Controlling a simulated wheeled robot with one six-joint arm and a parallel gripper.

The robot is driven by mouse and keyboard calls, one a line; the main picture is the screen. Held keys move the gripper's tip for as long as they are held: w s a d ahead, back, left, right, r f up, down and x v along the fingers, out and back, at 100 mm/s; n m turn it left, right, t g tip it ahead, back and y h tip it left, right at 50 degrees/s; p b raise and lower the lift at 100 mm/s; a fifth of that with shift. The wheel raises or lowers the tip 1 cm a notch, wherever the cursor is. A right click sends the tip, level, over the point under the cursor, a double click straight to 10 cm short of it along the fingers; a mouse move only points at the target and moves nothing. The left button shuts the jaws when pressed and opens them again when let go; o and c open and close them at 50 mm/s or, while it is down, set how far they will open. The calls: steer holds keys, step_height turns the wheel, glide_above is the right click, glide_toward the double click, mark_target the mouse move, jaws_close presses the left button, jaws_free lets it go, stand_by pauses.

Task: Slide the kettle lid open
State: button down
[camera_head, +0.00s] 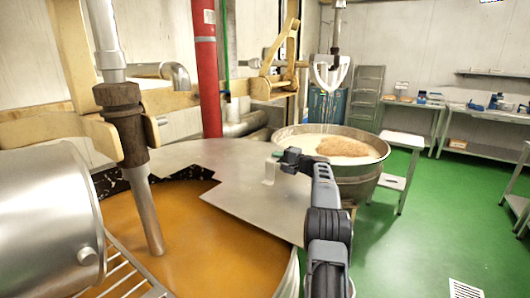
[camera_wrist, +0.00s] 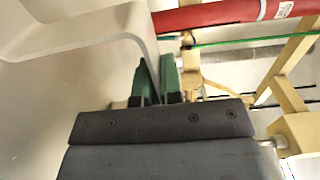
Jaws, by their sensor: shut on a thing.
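The kettle lid (camera_head: 262,205) is a flat grey metal sheet over the right and back part of the large kettle. The kettle's amber contents (camera_head: 190,245) show in the uncovered left and front part. A small upright metal handle (camera_head: 269,173) stands on the lid near its right side. My gripper (camera_head: 282,158) is at the handle, reaching in from the front right. In the wrist view, the green fingers of my gripper (camera_wrist: 159,75) are closed at the edge of the bent pale metal handle (camera_wrist: 95,45). The exact contact is partly hidden by the fingers.
A stirrer shaft (camera_head: 145,205) stands in the kettle at left, beside a metal drum (camera_head: 45,220). A red pipe (camera_head: 206,75) rises behind. A second round kettle (camera_head: 360,180) with pale contents stands behind my arm. Green floor (camera_head: 420,240) is free at right.

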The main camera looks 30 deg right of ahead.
steer(key=shift+w+d+p, duration=0.2)
steer(key=shift+d+p, duration=0.1)
steer(key=shift+d, duration=0.2)
steer(key=c, duration=1.3)
jaws_free()
steer(key=shift+s, duration=0.1)
steer(key=b+v, duration=0.4)
steer(key=v, duration=0.9)
steer(key=shift+s+d, duration=0.15)
steer(key=shift+s, duration=0.05)
steer(key=shift+r, duration=0.1)
